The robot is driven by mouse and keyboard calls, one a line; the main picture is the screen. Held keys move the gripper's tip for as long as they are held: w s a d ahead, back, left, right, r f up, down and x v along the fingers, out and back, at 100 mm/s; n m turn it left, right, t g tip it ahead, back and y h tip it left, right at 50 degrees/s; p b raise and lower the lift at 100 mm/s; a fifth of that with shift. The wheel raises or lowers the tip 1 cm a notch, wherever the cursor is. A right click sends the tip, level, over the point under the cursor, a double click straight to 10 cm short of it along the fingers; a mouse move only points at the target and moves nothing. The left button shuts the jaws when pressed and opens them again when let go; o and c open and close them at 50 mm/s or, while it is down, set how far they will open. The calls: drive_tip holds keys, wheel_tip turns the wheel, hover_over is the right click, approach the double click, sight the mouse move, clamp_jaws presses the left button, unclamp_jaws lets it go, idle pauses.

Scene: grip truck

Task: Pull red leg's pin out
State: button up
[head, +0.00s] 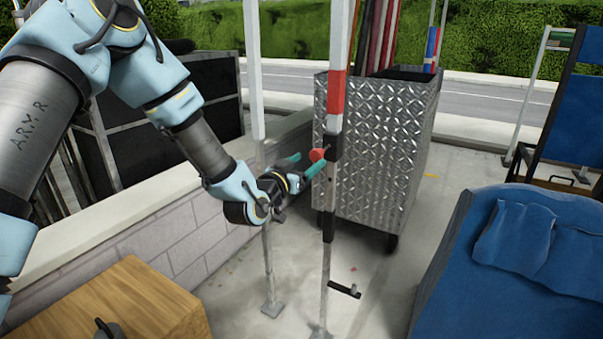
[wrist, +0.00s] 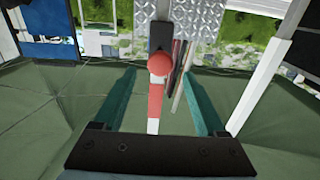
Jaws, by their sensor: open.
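The red leg (head: 336,92) is an upright white pole with a red band and a black collar below it. The pin's round red knob (head: 317,155) sticks out to the left of the collar. My gripper (head: 307,164) is beside the knob, with its teal fingers open and pointing at the leg. In the wrist view the knob (wrist: 160,63) appears between the open fingers (wrist: 160,74), near their tips, with a gap on each side. The fingers do not appear to touch it. The pin's shaft is hidden behind the knob.
A metal tread-plate cart (head: 375,150) stands just behind the leg. Another white pole (head: 254,70) stands left of it, beside a low block wall (head: 170,235).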

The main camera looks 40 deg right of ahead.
drive_tip(key=v, duration=0.2)
drive_tip(key=shift+a, duration=0.3)
idle(0.3)
drive_tip(key=w+a+f+n+t+y, duration=0.15)
drive_tip(key=w+a+y, duration=0.3)
drive_tip(key=a, duration=0.55)
drive_tip(key=w+a+f+n+y, duration=0.25)
drive_tip(key=w+a, duration=0.35)
drive_tip(key=a, duration=0.3)
drive_tip(key=w+a+f+n+y, duration=0.15)
drive_tip(key=w+a+y, duration=0.35)
drive_tip(key=a, duration=0.5)
drive_tip(key=s+a+r+n+g+y, duration=0.1)
drive_tip(key=s+a+n, duration=0.1)
drive_tip(key=a, duration=0.7)
drive_tip(key=s+a+n+g+y, duration=0.2)
drive_tip(key=s+a, duration=0.3)
drive_tip(key=a, duration=0.4)
drive_tip(key=s+a+r+n+g+y, duration=0.1)
drive_tip(key=s+a+n+y, duration=0.1)
drive_tip(key=a, duration=0.7)
drive_tip(key=shift+s+r+n, duration=0.3)
drive_tip(key=shift+s+n, duration=0.6)
drive_tip(key=shift+n, duration=0.25)
